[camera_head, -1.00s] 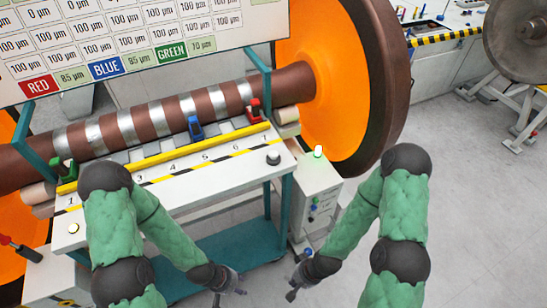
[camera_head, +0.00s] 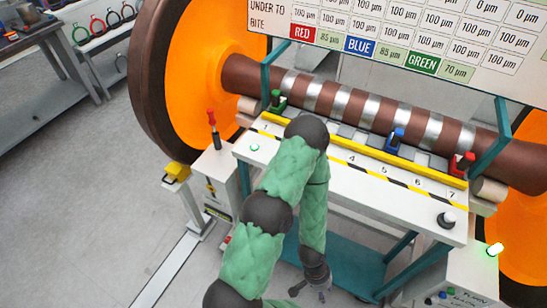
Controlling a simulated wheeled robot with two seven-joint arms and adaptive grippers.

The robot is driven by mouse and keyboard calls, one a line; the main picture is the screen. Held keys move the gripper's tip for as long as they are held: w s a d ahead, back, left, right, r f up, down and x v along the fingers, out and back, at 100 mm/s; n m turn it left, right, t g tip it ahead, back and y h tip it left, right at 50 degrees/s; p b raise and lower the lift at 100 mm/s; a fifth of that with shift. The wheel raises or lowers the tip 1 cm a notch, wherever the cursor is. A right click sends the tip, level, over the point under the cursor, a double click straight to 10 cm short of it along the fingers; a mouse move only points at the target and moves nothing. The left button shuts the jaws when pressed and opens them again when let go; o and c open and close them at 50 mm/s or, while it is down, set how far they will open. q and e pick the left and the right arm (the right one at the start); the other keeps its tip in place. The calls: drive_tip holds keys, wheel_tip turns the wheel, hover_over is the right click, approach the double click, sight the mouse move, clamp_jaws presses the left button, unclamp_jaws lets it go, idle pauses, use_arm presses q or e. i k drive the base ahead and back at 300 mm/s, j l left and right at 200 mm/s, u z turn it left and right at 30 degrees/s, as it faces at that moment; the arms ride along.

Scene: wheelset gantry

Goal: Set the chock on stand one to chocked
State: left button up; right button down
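A grey-white stand (camera_head: 222,170) with an upright red-handled lever (camera_head: 211,117) stands left of the bench, beside the left orange wheel (camera_head: 200,60). A yellow block (camera_head: 177,172) sits on a post just left of this stand, near the wheel's lower rim. I cannot tell for sure which part is the chock, and I read no stand number. My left gripper (camera_head: 311,292) hangs low in front of the bench, well right of and below the lever. Its fingers are spread and hold nothing visible. My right gripper is out of view.
The white bench (camera_head: 350,186) carries a yellow bar, numbered positions and green, blue and red clamps below the brown axle (camera_head: 325,98). A cabinet (camera_head: 465,275) with a green lamp stands right. A floor rail (camera_head: 165,270) runs lower left. Open floor lies left.

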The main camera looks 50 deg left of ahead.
sight(176, 172)
drive_tip(key=u, duration=2.7)
drive_tip(key=i+j+u, duration=0.2)
drive_tip(key=u, duration=0.2)
drive_tip(key=i+j+u, duration=0.2)
drive_tip(key=u, duration=0.2)
drive_tip(key=j, duration=0.1)
